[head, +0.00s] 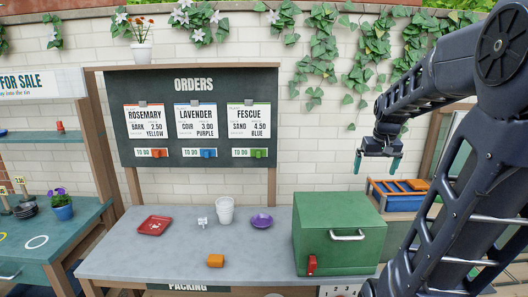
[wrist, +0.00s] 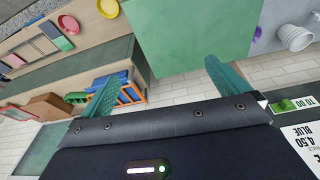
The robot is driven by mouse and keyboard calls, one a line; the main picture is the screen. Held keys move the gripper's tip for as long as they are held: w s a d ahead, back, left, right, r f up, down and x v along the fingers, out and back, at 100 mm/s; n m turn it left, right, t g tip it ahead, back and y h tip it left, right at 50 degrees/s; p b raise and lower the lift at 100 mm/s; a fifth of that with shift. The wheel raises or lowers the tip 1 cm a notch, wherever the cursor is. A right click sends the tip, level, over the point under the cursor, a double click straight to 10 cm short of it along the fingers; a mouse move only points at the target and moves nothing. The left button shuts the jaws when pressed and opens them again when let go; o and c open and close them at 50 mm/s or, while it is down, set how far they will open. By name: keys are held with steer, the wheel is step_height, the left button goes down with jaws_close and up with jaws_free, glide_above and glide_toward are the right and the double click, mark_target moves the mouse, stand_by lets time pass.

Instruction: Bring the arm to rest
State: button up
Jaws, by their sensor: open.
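My gripper (head: 378,164) is in the air to the right of the orders board, above and behind the green box. Its two teal fingers are apart with nothing between them. In the wrist view my gripper (wrist: 160,90) also shows open and empty, with the green box (wrist: 190,35) beyond the fingers. My arm comes in from the right side of the head view and bends down at the wrist.
The orders board (head: 195,85) stands behind. A crate with blue contents (head: 403,203) is at right.

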steer(key=s+a+t, duration=0.2)
steer(key=s+a, duration=0.6)
steer(key=s, duration=0.5)
steer(key=shift+f+n, duration=0.4)
steer(key=shift+f, duration=0.05)
